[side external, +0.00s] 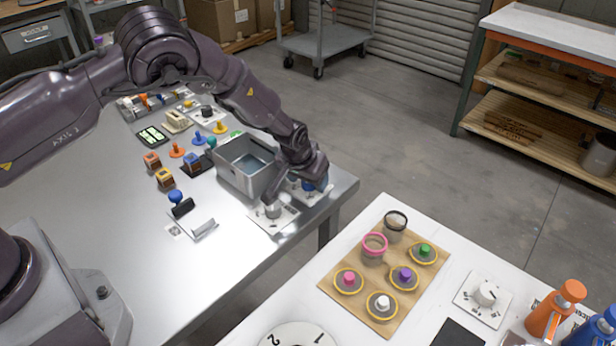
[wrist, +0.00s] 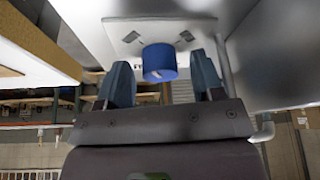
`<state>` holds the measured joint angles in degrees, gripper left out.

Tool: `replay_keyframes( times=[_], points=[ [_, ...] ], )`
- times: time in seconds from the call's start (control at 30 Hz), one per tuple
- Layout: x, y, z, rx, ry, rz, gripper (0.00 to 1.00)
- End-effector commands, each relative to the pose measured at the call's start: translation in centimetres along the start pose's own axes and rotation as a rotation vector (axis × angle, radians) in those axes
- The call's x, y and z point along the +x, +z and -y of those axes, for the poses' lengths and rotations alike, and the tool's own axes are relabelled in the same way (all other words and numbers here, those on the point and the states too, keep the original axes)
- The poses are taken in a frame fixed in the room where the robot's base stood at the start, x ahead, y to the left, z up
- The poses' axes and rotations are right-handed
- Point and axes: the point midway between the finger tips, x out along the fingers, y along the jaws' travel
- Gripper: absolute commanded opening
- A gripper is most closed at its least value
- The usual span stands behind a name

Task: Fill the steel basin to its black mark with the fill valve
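The steel basin (side external: 232,177) is an open grey box on the metal table in the side external view. Its black mark and water level cannot be made out. A blue knob (side external: 309,187) on a white plate is right of the basin, partly covered by my gripper (side external: 306,181). In the wrist view the blue knob (wrist: 159,62) sits between the two fingers of my gripper (wrist: 162,78), with gaps on both sides. The fingers are open and hold nothing. A white knob (side external: 272,211) on another plate stands in front of the basin. Which knob is the fill valve cannot be told.
The metal table (side external: 245,262) has free room at its front. Several coloured knobs and small blocks stand left of and behind the basin. A white table (side external: 300,295) at the right carries a brown board (side external: 357,262) with coloured knobs, a dial and orange and blue bottles.

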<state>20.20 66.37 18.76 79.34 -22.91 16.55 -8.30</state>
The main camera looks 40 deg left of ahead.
Motion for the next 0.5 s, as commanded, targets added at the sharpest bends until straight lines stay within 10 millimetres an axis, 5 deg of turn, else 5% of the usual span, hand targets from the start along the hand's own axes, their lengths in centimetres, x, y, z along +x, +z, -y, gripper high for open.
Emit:
replay_keyframes(
  times=[0.27, 0.5],
  points=[
    [-1.3, -0.1, 0.0, -0.001, 0.0, -0.002, 0.61],
    [-6.2, -0.1, -0.1, -0.001, 0.003, -0.005, 0.61]
  ],
)
